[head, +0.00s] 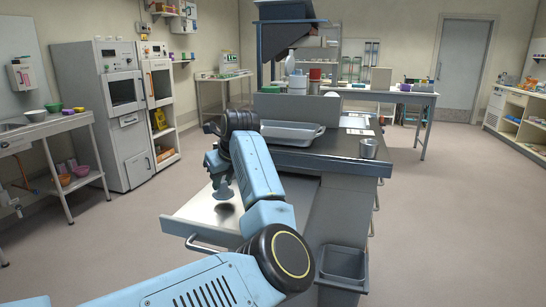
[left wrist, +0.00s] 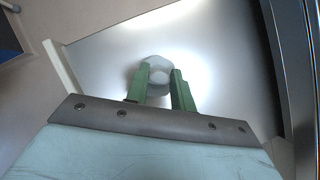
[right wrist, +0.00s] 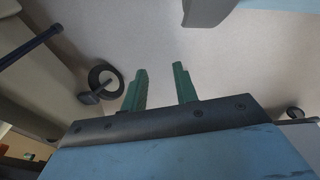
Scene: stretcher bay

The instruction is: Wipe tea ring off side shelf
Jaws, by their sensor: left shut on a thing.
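The side shelf (head: 185,212) is a pale metal flap with a bar handle, on the left side of the trolley; it also shows in the left wrist view (left wrist: 100,60). My left gripper (left wrist: 160,72) is over the shelf, its green fingers shut on a pale blue-grey wiping pad (left wrist: 155,62). In the head view the pad (head: 223,190) shows below my left wrist, close above or on the shelf; I cannot tell whether it touches. A dark patch lies under it; I cannot tell tea ring from shadow. My right gripper (right wrist: 160,76) is open and empty above the floor.
The trolley's dark top (head: 335,153) holds a grey tray (head: 290,134) and a metal cup (head: 368,147). A grey bin (head: 342,263) hangs at its front. A caster wheel (right wrist: 104,78) is near my right gripper. The floor to the left is clear.

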